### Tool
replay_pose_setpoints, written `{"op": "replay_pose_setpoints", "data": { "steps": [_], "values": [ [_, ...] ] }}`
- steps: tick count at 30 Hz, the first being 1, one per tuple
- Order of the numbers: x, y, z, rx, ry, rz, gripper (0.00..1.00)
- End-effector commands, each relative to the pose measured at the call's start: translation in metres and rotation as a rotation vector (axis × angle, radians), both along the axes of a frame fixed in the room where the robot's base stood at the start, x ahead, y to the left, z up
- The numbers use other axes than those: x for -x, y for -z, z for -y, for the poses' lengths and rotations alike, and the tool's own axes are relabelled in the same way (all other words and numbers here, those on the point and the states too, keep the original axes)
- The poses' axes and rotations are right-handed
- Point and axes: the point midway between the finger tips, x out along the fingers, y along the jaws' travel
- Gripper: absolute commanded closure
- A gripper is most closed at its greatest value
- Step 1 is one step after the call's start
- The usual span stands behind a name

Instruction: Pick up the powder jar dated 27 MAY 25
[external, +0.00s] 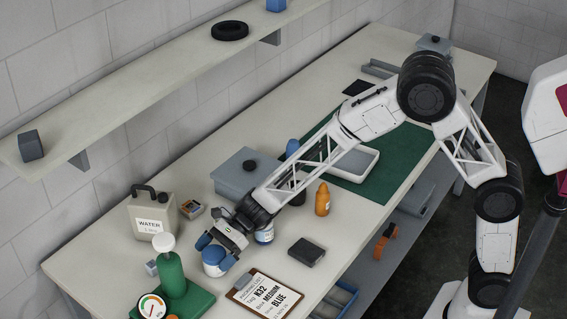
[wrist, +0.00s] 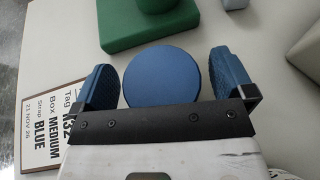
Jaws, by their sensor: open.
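My gripper (external: 215,252) is open, with its blue-padded fingers on either side of a jar (external: 213,268) with a blue lid and a pale body. In the wrist view the jar's round blue lid (wrist: 161,77) lies between the two fingers (wrist: 161,80), with a small gap on each side. No date on this jar can be read. A second jar (external: 264,237) with a pale label stands just behind my wrist, partly hidden by my arm. Its date is too small to read.
A clipboard (external: 266,297) lies close in front, and a green-based gauge stand (external: 178,290) is close to the left. A water can (external: 153,216), grey box (external: 240,178), orange bottle (external: 322,200) and dark block (external: 306,252) stand around. A wall shelf (external: 130,90) runs above.

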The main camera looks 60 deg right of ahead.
Motion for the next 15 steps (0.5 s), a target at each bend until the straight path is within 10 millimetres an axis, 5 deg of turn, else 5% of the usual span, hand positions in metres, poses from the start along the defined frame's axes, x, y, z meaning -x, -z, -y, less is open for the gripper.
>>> {"op": "replay_pose_setpoints", "data": {
  "steps": [5,15],
  "values": [
    [0.0,0.0,0.0001,0.0,0.0,0.0,0.0],
    [0.0,-0.0001,0.0002,0.0,0.0,0.0,0.52]
  ]
}}
